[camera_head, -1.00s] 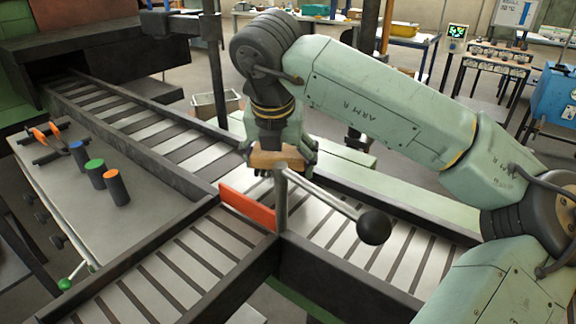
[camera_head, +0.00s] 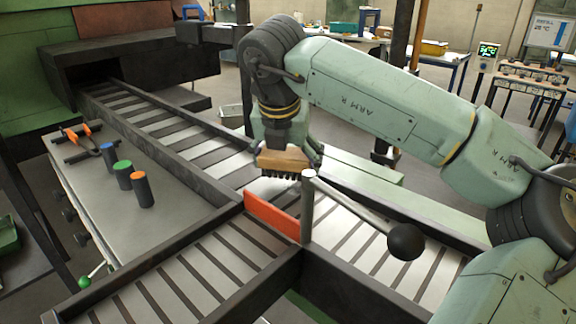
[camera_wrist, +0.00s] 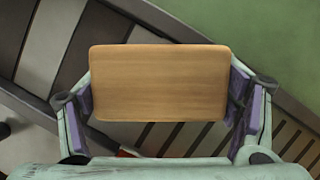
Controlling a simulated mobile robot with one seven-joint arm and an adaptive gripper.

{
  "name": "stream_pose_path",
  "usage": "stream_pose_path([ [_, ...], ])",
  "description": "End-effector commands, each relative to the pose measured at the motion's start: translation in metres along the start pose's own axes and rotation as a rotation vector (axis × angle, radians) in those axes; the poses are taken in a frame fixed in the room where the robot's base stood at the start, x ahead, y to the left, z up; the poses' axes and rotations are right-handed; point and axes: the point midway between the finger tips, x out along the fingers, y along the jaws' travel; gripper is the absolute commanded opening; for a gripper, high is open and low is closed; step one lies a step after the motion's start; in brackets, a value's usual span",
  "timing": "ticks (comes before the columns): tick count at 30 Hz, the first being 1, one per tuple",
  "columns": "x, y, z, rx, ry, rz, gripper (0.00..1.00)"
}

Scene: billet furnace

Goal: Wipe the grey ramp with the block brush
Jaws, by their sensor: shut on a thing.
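My gripper (camera_head: 284,150) is shut on the block brush (camera_head: 283,161), a wooden block with dark bristles pointing down. In the wrist view the brush (camera_wrist: 160,82) sits between the two fingers, its flat wooden face toward the camera. The brush is over the slatted grey track that comes from the furnace, behind the orange gate plate. I cannot tell whether the bristles touch the track. Two grey slatted sections show: the long track (camera_head: 180,135) and a branch (camera_head: 190,285) at the front left. Which one is the ramp is unclear.
The orange plate (camera_head: 271,217) stands at the junction beside a post and a lever with a black ball (camera_head: 407,241). Dark side rails edge the tracks. A grey bench (camera_head: 125,215) at left holds tongs (camera_head: 88,140) and blue, green and orange-topped cylinders.

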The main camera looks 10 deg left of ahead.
Motion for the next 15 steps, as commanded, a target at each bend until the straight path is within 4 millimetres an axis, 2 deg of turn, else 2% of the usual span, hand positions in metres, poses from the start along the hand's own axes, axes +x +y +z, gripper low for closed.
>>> stream_pose_path([
  [9, -0.001, -0.025, -0.014, 0.002, 0.001, -0.004, 0.38],
  [15, -0.003, -0.032, -0.018, 0.001, 0.004, -0.004, 0.38],
])
